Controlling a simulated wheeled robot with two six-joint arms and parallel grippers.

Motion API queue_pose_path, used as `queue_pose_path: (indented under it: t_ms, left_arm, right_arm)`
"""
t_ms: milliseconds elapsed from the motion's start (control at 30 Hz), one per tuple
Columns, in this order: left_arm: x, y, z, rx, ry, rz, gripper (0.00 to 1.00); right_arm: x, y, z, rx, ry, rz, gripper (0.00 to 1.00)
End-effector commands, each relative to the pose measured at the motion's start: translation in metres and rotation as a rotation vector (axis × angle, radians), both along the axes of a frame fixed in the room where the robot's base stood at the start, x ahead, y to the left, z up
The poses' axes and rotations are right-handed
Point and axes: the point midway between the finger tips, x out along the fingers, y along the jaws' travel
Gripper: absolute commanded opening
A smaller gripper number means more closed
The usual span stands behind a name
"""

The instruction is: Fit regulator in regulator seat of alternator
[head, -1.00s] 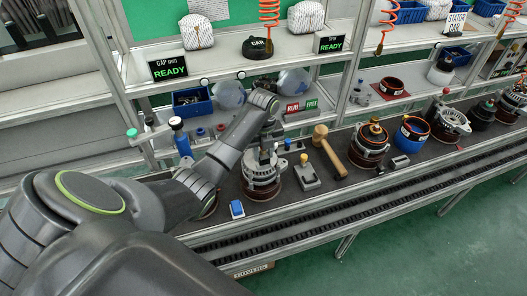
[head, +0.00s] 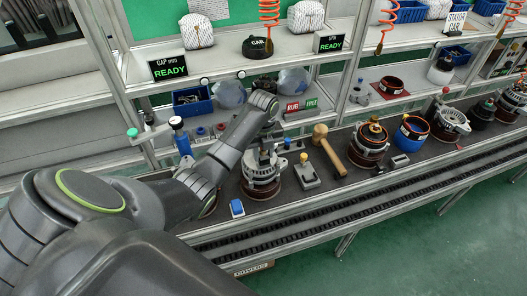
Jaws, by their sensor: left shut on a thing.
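The alternator (head: 261,178) stands on the dark bench top near the middle of the head view, with silver housing and a dark red-brown base. My left gripper (head: 264,152) is pointed down at the top of the alternator, directly above or touching it; I cannot tell which. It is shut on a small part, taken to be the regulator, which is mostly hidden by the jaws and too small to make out. The regulator seat cannot be made out under the gripper. My right gripper is not in view.
A grey block with a knob (head: 307,172) and a wooden mallet (head: 328,148) lie right of the alternator. More alternator units (head: 369,145) stand further right. A blue bin (head: 192,100) sits on the shelf behind.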

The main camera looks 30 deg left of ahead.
Motion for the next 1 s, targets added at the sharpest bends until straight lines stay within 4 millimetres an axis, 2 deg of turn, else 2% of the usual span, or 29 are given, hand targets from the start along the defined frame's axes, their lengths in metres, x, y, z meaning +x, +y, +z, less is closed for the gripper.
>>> queue_pose_path:
  t_ms: [767, 800, 933, 1000]
  left_arm:
    - [0.0, 0.0, -0.02, 0.001, -0.001, 0.0, 0.08]
    - [0.0, 0.0, -0.019, 0.0, -0.001, -0.001, 0.37]
    - [0.0, 0.0, -0.019, 0.0, -0.001, 0.0, 0.54]
    - [0.0, 0.0, -0.019, 0.0, -0.001, 0.0, 0.57]
  right_arm:
    - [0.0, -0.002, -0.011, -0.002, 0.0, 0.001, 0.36]
    - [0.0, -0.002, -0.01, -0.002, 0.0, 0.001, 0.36]
    - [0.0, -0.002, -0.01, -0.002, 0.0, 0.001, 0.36]
    - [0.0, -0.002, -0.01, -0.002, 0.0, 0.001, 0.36]
